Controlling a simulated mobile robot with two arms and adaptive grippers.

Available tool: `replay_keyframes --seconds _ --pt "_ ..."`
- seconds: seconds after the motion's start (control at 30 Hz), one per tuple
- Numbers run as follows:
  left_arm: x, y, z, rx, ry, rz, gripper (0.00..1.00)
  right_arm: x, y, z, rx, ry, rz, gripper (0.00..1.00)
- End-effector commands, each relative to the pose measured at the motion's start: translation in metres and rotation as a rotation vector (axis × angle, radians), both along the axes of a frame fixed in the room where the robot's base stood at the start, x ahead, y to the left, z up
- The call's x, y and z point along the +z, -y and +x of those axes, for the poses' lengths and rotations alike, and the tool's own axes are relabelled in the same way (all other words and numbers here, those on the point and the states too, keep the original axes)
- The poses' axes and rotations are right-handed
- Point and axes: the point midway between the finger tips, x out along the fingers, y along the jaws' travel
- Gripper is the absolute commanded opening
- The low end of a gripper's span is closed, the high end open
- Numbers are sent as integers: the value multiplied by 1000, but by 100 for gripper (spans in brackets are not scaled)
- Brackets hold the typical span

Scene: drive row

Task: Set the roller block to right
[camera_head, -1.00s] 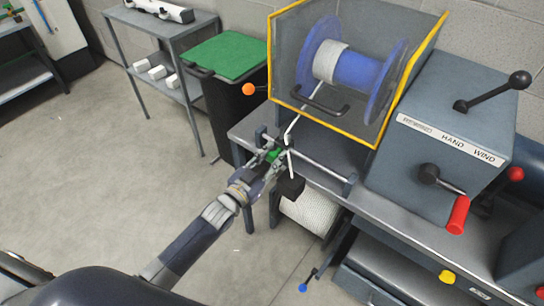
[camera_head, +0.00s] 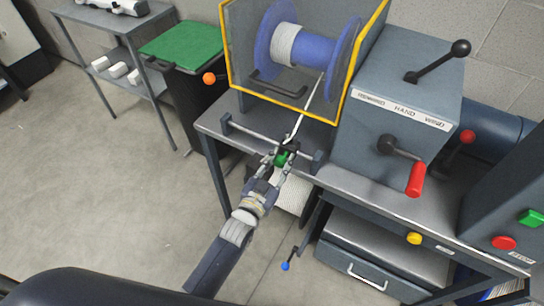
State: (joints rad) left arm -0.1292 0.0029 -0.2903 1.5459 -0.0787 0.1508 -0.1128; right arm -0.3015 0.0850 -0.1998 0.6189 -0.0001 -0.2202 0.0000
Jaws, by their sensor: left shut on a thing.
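The roller block (camera_head: 285,157) is a small block with a green part. It sits on a thin rail (camera_head: 252,133) along the bench's front edge, below the spool guard. It is toward the right end of the rail, near the right end bracket (camera_head: 318,160). My left gripper (camera_head: 282,160) is shut on the block and its fingers partly hide it. A white strand (camera_head: 306,110) runs from the spool (camera_head: 330,50) down to the block. My right gripper is not in view.
The yellow-edged guard (camera_head: 240,75) encloses the spool. The hand wind box (camera_head: 390,75) with a red crank handle (camera_head: 415,180) stands to the right. A green-lidded bin (camera_head: 185,48) stands left of the bench. The floor on the left is clear.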

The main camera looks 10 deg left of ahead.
Motion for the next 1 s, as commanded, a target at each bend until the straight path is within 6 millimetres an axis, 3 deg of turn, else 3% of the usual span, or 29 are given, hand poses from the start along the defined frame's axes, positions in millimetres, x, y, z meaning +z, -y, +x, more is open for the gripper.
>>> replay_keyframes --seconds 0.2,0.23,0.3,0.73,1.0 --pt "-2 5 -2 -7 -5 1 0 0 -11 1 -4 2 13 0" --pt "-2 5 -2 -7 -5 1 32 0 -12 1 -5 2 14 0" --pt "-2 5 -2 -8 -5 1 48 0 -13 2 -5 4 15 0" --pt "-2 1 -6 -5 -3 1 49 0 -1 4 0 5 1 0" --pt "-2 -12 -52 -5 -5 1 49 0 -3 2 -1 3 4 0"
